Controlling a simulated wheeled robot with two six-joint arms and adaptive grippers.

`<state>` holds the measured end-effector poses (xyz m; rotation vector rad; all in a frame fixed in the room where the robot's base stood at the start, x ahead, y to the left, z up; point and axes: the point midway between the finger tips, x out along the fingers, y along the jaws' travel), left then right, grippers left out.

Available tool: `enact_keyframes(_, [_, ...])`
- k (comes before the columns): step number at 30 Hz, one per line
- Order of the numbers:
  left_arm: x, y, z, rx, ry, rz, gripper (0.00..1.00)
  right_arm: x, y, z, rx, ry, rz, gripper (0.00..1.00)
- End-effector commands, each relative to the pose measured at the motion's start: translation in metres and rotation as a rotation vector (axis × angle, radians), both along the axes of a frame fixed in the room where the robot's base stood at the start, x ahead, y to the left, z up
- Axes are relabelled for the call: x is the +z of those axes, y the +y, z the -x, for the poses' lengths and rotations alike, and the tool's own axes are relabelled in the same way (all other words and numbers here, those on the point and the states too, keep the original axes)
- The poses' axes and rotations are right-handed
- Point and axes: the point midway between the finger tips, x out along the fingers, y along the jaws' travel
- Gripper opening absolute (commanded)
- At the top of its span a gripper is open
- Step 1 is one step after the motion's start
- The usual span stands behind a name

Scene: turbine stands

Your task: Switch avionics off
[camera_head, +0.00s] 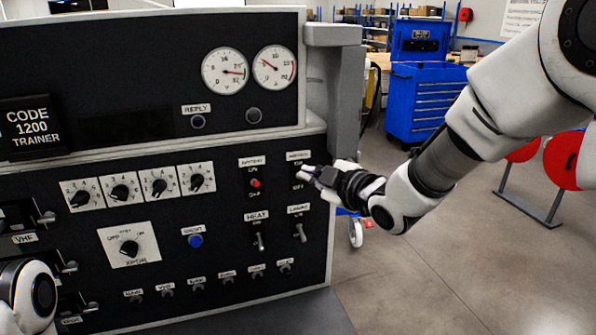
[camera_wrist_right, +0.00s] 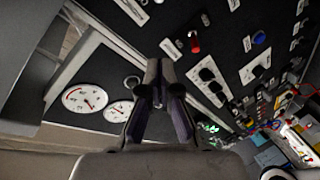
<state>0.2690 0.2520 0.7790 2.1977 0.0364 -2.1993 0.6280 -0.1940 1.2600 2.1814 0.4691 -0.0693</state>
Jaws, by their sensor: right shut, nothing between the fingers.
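The black trainer panel (camera_head: 120,235) fills the left of the head view. The avionics switch, with its label (camera_head: 298,156) partly readable, sits at the upper right of the lower panel. My right gripper (camera_head: 308,174) is shut and empty right at this switch and hides its lever. I cannot tell whether it touches the lever or which way the lever points. In the right wrist view the shut fingers (camera_wrist_right: 158,72) point at the panel face. Part of my left arm shows at the lower left edge, but its gripper is out of sight.
A red-tipped switch (camera_head: 255,184) is just left of my right gripper. The heat switch (camera_head: 260,241) and the lights switch (camera_head: 300,231) are below it. Two round gauges (camera_head: 225,71) are above.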

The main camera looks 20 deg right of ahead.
Motion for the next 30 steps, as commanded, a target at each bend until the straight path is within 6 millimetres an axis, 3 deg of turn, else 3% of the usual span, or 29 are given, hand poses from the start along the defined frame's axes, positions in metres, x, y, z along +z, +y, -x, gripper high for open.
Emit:
enact_keyframes(8, [0.013,0.0,0.0,0.0,0.0,0.0,0.4,-0.004,0.008,-0.024,0.001,0.004,0.001,0.0])
enact_keyframes(18, [0.046,0.0,0.0,0.0,0.0,0.0,0.4,-0.018,0.031,-0.093,0.0,0.002,0.0,0.0])
enact_keyframes(24, [0.059,0.0,0.0,0.0,0.0,0.0,0.4,-0.036,0.004,-0.087,-0.003,0.005,-0.005,0.0])
enact_keyframes(30, [0.06,0.0,0.0,0.0,0.0,0.0,0.4,-0.043,-0.003,-0.085,-0.001,0.002,-0.002,0.0])
